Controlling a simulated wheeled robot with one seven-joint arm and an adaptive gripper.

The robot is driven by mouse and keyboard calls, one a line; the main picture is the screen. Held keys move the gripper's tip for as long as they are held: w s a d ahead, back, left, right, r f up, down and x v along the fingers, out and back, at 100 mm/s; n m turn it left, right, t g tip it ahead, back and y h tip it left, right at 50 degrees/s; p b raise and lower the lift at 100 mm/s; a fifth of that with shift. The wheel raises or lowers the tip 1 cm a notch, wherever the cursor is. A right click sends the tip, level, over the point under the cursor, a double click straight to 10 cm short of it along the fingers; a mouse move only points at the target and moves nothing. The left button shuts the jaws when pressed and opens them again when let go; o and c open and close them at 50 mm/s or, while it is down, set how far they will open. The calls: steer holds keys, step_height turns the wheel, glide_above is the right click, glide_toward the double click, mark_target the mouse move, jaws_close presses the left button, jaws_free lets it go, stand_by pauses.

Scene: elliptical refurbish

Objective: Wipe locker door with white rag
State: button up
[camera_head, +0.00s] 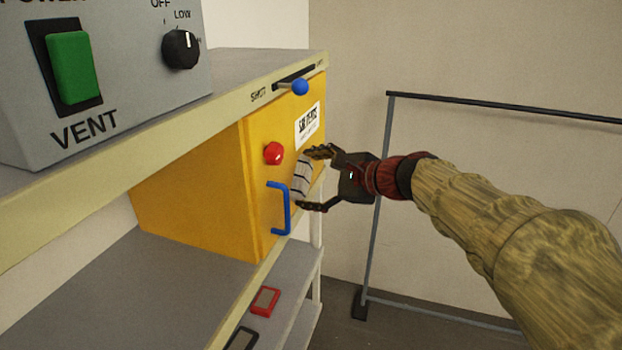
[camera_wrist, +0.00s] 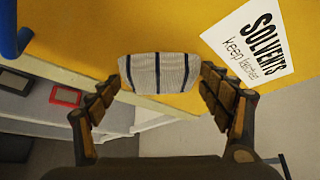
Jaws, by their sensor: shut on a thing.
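The door has a blue handle (camera_head: 286,208), a red knob (camera_head: 274,153) and a white label (camera_head: 308,124). My gripper (camera_head: 310,180) is at the door's right part, below the label. It is shut on the white rag (camera_head: 302,177), which has dark stripes. In the wrist view the rag (camera_wrist: 158,72) spans between the fingers, in front of the yellow door (camera_wrist: 110,30). Whether it touches the door is hard to tell.
A grey box with a green VENT switch (camera_head: 74,66) stands on the upper shelf (camera_head: 240,70). A blue-knobbed slider (camera_head: 299,87) is on the shelf edge. A red-framed device (camera_head: 265,301) lies on the lower shelf. A metal frame (camera_head: 380,180) stands behind my arm.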

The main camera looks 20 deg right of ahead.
steer(key=shift+s+d+b, duration=0.15)
steer(key=shift+s+d, duration=0.4)
steer(key=shift+d, duration=0.25)
steer(key=shift+s+d+b, duration=0.2)
steer(key=shift+s+d, duration=0.3)
steer(key=shift+d, duration=0.35)
steer(key=shift+s+d+b, duration=0.15)
steer(key=shift+s+d, duration=0.4)
steer(key=shift+d, duration=0.25)
steer(key=shift+s+d+b, duration=0.2)
steer(key=shift+s+d, duration=0.25)
steer(key=shift+d, duration=0.2)
steer(key=shift+s+d+b, duration=0.15)
steer(key=shift+s+d, duration=0.25)
steer(key=shift+d, duration=0.2)
steer(key=shift+w+a+r+p, duration=0.2)
steer(key=shift+w+a+r, duration=0.25)
steer(key=shift+a, duration=0.45)
steer(key=shift+w+a+r+p, duration=0.15)
steer(key=shift+w+a+r, duration=0.05)
steer(key=shift+w+a, duration=0.6)
steer(key=shift+w+a+r+p, duration=0.2)
steer(key=shift+w+a+r, duration=0.2)
steer(key=shift+a, duration=0.55)
steer(key=shift+w+a, duration=0.2)
steer(key=shift+a, duration=0.1)
steer(key=shift+w+a, duration=0.6)
steer(key=shift+a, duration=0.2)
